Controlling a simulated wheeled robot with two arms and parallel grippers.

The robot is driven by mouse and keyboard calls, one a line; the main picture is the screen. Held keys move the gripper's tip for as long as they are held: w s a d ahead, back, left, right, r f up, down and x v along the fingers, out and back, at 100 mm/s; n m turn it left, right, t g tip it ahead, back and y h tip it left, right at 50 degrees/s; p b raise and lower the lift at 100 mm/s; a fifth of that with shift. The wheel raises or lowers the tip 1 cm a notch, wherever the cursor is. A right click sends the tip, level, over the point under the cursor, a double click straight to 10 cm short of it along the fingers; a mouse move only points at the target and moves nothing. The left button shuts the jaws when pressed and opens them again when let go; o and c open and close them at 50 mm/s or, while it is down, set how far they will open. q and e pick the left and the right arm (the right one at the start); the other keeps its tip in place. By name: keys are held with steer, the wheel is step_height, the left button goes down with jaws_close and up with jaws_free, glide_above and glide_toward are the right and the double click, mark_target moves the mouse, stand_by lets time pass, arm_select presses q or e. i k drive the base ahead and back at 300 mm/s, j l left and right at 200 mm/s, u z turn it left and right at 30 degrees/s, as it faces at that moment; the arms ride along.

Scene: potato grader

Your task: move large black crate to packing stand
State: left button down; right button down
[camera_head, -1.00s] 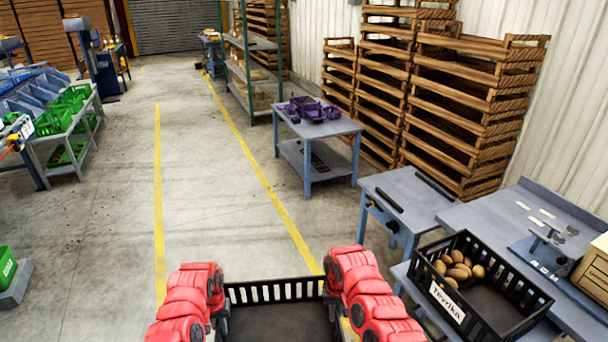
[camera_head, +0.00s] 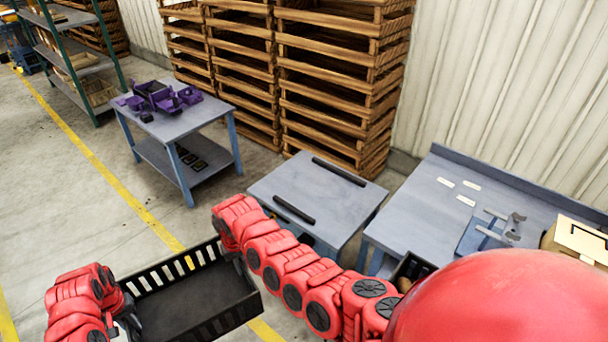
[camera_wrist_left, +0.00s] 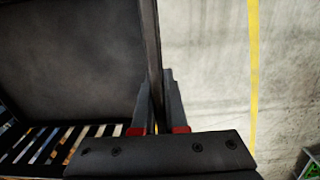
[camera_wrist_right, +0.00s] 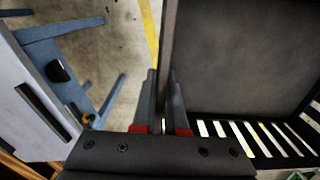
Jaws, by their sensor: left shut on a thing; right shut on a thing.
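The large black crate (camera_head: 196,296) hangs between my two arms at the lower left of the head view, above the floor. It looks empty. My left gripper (camera_head: 130,318) is at its left side, and the left wrist view shows the fingers (camera_wrist_left: 158,112) shut on the crate's wall. My right gripper (camera_head: 236,252) is at its right side, and the right wrist view shows the fingers (camera_wrist_right: 166,105) shut on the opposite wall. A grey-blue stand (camera_head: 318,190) with two black strips on top stands right of the crate. Its top is clear.
A workbench (camera_head: 440,222) stands at the right with a small device (camera_head: 490,232) on it. Another black crate (camera_head: 412,268) is mostly hidden behind my right arm. A table with purple parts (camera_head: 160,98) stands further back. Wooden pallets (camera_head: 335,85) line the wall.

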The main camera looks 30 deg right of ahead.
mark_target(318, 190)
steer(key=i, duration=1.45)
steer(key=i+z, duration=0.3)
steer(key=i, duration=0.15)
steer(key=i+j+z, duration=0.3)
steer(key=i, duration=0.2)
steer(key=z, duration=1.85)
